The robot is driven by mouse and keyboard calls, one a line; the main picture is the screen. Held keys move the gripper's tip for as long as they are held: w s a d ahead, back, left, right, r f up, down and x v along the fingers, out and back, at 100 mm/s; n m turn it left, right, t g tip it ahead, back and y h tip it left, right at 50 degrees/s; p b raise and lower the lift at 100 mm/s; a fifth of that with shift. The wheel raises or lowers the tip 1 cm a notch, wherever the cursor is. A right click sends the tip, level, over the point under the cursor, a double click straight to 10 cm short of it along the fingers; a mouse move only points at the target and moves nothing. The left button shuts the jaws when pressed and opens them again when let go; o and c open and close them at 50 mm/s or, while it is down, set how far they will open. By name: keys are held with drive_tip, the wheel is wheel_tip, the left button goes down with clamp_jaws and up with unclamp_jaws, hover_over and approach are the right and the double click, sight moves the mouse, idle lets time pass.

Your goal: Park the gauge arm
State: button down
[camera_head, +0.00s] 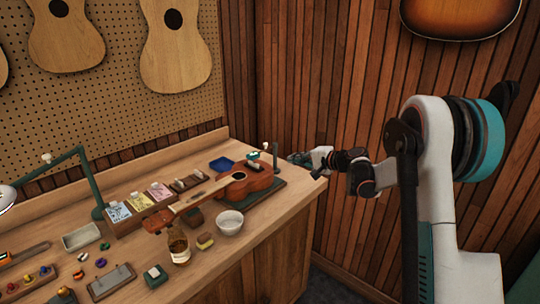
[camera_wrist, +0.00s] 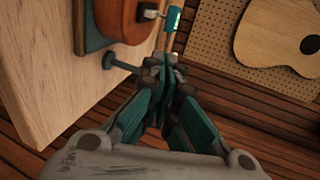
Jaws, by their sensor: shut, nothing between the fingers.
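A ukulele (camera_head: 236,188) lies on a dark green base (camera_head: 262,196) near the bench's right end. A small gauge with a teal block (camera_head: 253,156) sits over its body, beside a thin dark post (camera_head: 275,155). In the wrist view the teal block (camera_wrist: 173,19) is at the top, beyond my fingertips, with a pale metal piece on its left. My gripper (camera_wrist: 165,62) is shut and empty, just off the bench edge beside the ukulele's body (camera_wrist: 125,18). In the head view my gripper (camera_head: 300,160) is right of the post. I cannot tell whether the fingertips touch the gauge.
A dark round-headed knob (camera_wrist: 108,61) stands left of my fingers. A white bowl (camera_head: 230,222), a glass bottle (camera_head: 178,245) and a blue tray (camera_head: 221,164) stand around the ukulele. A wooden wall is close behind my arm. Several small tools lie at the bench's left.

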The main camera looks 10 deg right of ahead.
drive_tip(key=b, duration=0.4)
approach(264, 150)
drive_tip(key=a+f, duration=0.1)
drive_tip(key=w+a+f, duration=0.1)
drive_tip(key=a, duration=0.1)
drive_tip(key=shift+w+a+f, duration=0.2)
drive_tip(key=shift+a, duration=0.1)
drive_tip(key=shift+w+a+r, duration=0.1)
drive_tip(key=shift+w+a, duration=0.35)
drive_tip(key=shift+w, duration=0.15)
drive_tip(key=shift+a, duration=0.1)
drive_tip(key=shift+w+a+m+t+h, duration=0.2)
drive_tip(key=shift+m+t+h, duration=0.1)
drive_tip(key=shift+m+h, duration=0.1)
